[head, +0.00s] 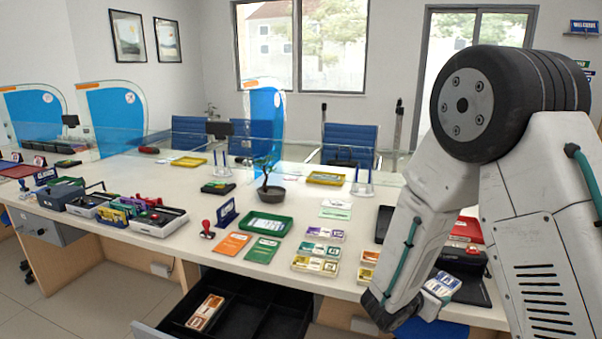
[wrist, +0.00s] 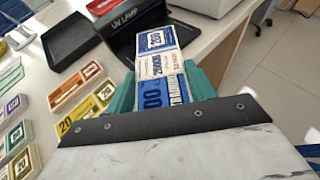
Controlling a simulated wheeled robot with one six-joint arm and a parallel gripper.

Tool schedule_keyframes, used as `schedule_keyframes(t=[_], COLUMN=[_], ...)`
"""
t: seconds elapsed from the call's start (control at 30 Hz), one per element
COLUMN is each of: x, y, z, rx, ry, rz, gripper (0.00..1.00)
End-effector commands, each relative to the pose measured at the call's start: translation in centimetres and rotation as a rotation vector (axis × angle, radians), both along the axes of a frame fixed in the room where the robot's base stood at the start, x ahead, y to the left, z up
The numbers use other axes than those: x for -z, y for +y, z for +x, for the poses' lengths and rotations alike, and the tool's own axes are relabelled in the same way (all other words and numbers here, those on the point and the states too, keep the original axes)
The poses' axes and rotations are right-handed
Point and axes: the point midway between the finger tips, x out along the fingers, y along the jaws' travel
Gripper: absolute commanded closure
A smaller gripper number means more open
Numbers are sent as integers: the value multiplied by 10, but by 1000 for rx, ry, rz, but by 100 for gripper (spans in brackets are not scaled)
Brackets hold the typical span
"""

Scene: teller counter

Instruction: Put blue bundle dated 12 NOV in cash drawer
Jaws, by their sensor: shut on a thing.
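My gripper (wrist: 163,92) is shut on a blue bundle (wrist: 172,90) with a pale band, its teal fingers on either side of it. The date on the band is too small to read. In the head view the blue bundle (head: 442,284) shows at the right end of the counter, beside my arm; the fingers are mostly hidden there. The cash drawer (head: 262,307) is open below the counter's front edge, left of my gripper. It is black with several compartments. An orange-brown bundle (head: 205,312) lies in its left compartment; the compartments to the right look empty.
Purple (head: 326,235), teal (head: 320,250) and yellow (head: 315,265) bundles lie on the counter between the drawer and my arm. A green tray (head: 264,226), a potted plant (head: 270,190) and a red-handled stamp (head: 207,229) stand further left. A black device (wrist: 135,22) stands just beyond the held bundle.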

Motion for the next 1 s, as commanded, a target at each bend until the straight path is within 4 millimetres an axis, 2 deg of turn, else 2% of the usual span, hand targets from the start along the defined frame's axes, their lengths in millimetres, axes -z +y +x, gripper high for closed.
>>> schedule_keyframes(t=[0.03,0.1,0.2,0.4,0.5,0.6,1.0], x=[-9,-20,-35,-66,-82,-88,-89], y=[8,22,40,64,66,62,59], z=[16,36,58,84,90,91,90], rx=[-95,-228,-400,-633,-679,-669,-664], ry=[-4,-4,-5,-4,-4,-1,0], rz=[0,1,1,-1,-1,0,0], gripper=[74,74,74,74,74,74,74])
